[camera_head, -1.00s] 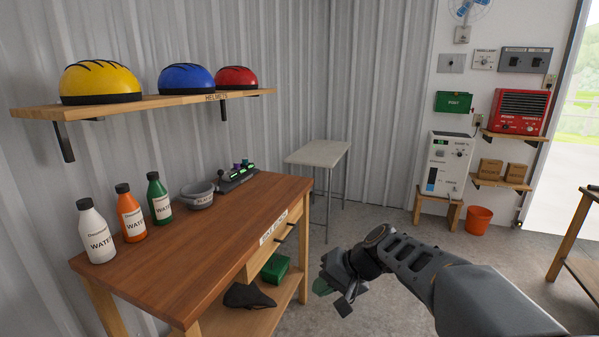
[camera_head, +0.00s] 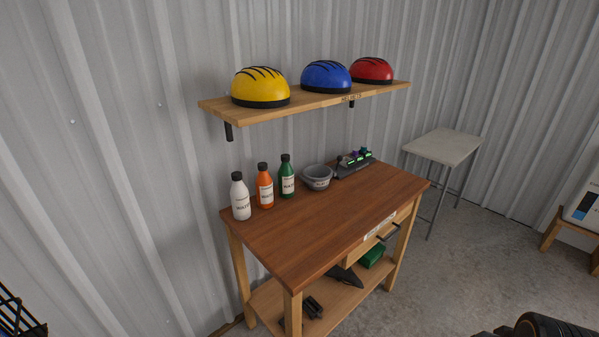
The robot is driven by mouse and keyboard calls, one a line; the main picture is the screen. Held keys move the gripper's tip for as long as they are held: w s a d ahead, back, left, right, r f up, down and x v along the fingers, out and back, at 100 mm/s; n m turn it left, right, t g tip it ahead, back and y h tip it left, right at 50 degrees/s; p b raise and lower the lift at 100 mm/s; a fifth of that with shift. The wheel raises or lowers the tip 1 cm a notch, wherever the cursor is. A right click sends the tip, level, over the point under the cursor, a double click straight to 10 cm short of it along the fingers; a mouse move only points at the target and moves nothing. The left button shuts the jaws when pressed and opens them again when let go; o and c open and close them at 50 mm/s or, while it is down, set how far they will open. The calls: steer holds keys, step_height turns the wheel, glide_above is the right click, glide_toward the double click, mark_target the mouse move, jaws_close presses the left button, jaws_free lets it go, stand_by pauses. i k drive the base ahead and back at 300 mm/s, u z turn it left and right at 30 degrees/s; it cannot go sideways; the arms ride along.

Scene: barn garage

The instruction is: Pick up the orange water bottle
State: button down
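The orange water bottle (camera_head: 265,187) has a black cap and a white label. It stands upright at the back left of the wooden workbench (camera_head: 335,227). A white bottle (camera_head: 240,199) stands to its left and a green bottle (camera_head: 287,178) to its right, both close to it. Only a dark part of my arm shows at the bottom right corner, far from the bottles. My gripper is out of the frame.
A grey bowl (camera_head: 317,178) and a dark charging rack (camera_head: 353,166) stand right of the bottles. A shelf (camera_head: 310,104) with yellow, blue and red helmets hangs above. The bench's front is clear. A grey side table (camera_head: 444,146) stands at the right.

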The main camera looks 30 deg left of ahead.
mark_target(265, 193)
steer(key=z, duration=0.35)
steer(key=i, duration=1.8)
steer(key=u, duration=2.9)
steer(key=i, duration=0.5)
steer(key=u, duration=0.1)
